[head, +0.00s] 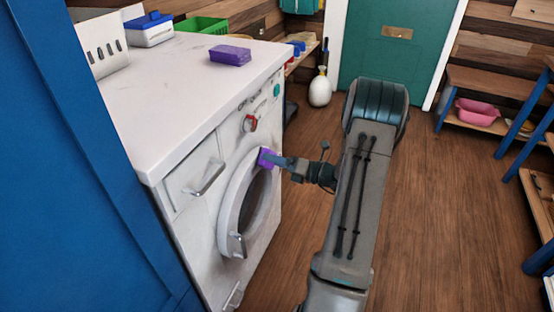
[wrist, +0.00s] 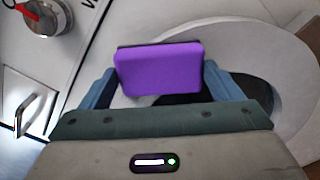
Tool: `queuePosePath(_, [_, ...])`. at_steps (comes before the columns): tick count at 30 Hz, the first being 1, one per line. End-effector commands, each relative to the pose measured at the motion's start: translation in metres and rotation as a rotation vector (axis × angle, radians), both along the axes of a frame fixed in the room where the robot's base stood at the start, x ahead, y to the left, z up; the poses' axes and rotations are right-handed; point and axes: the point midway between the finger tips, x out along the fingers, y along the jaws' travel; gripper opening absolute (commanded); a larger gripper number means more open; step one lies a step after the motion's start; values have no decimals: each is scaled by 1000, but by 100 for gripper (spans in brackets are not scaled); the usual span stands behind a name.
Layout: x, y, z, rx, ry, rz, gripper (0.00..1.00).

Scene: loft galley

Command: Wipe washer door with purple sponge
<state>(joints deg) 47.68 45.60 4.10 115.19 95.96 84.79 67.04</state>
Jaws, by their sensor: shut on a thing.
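A purple sponge (head: 266,158) is in my gripper (head: 276,161), at the upper part of the washer door (head: 231,200). The wrist view shows the sponge (wrist: 160,68) between the two blue fingers of my gripper (wrist: 160,82), which are shut on its sides. The sponge lies over the pale door ring (wrist: 262,62) and appears to be against it or very close; contact itself is hidden. The door is a round white ring with a dark centre and a handle at its lower part. It looks closed.
A second purple block (head: 230,56) lies on the white washer top (head: 165,90), with a blue-lidded box (head: 148,30) and green crate (head: 201,25) behind. A red-marked knob (head: 250,123) and a drawer handle (head: 207,178) stick out near the door. The wood floor at right is open.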

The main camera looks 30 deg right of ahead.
Motion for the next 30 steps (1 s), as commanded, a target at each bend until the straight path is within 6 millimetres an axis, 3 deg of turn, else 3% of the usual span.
queuePosePath(30, [-44,61,1,3,-1,8,67])
